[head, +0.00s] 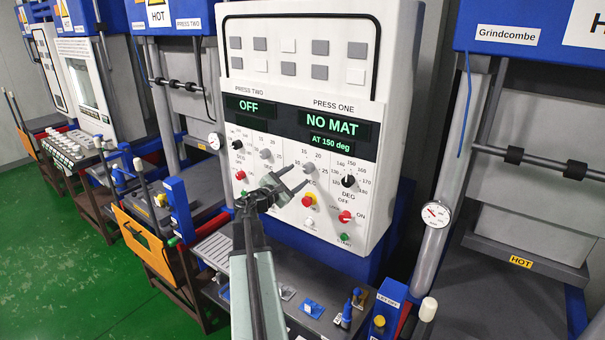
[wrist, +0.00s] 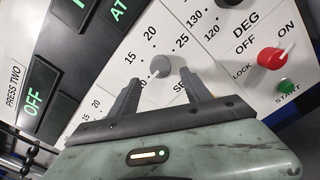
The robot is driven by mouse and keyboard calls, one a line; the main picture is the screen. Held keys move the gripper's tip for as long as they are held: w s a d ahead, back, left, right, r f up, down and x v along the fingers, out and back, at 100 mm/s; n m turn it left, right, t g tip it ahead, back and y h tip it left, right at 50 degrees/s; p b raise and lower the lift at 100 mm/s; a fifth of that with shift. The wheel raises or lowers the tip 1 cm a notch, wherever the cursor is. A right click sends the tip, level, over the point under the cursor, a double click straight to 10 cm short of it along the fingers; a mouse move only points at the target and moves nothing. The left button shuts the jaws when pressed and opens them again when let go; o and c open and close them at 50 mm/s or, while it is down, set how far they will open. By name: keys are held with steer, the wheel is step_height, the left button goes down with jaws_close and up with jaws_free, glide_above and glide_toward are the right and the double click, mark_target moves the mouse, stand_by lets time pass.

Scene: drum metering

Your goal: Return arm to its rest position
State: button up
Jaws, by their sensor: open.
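My gripper (head: 296,179) is open in front of the lower part of the white control panel (head: 388,105). In the wrist view my gripper (wrist: 160,85) has its two fingers apart, with a grey knob (wrist: 160,66) showing between them; whether they touch it I cannot tell. My arm reaches up from the bottom of the head view. The panel's press one display (head: 331,132) reads "NO MAT" and "AT 150 deg". The press two display (head: 248,106) reads "OFF".
Around my gripper are a black temperature knob (head: 348,181), a red knob (head: 345,216) and a green start button (head: 344,238). A dark bench (head: 275,270) with small blue blocks lies below. A press with a gauge (head: 436,213) stands right. Green floor (head: 60,250) is open at left.

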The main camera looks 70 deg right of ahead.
steer(key=shift+v, duration=1)
